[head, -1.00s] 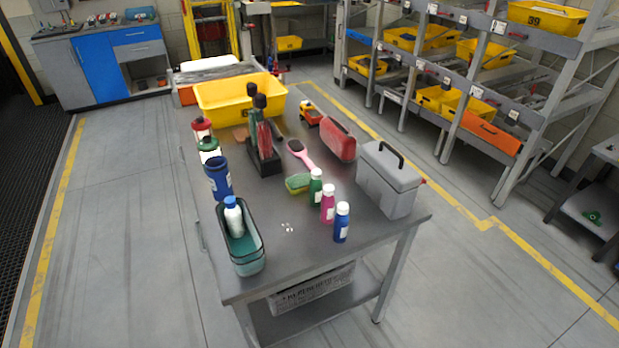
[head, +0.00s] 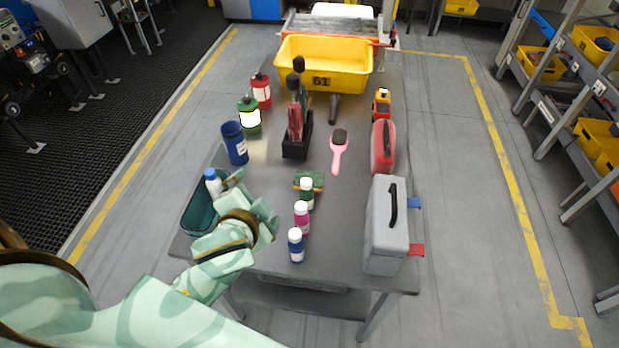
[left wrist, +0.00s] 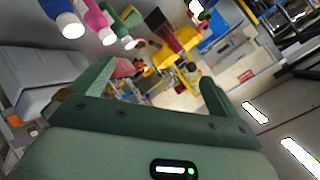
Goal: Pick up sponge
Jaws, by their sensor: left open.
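The sponge (head: 309,181), green with a yellowish side, lies on the grey table (head: 345,215) just behind the small green bottle (head: 306,196), which hides part of it. My left gripper (head: 258,198) is open over the table's left part, to the left of the sponge and apart from it. Its spread fingers also show in the left wrist view (left wrist: 155,85). My right gripper is not in view.
Pink (head: 302,218) and blue (head: 296,246) bottles stand in front of the green one. A teal bin (head: 198,212) is beside my left arm. A grey toolbox (head: 385,240) stands right, a black holder (head: 297,140) and pink brush (head: 339,155) behind, and a yellow crate (head: 322,75) at the back.

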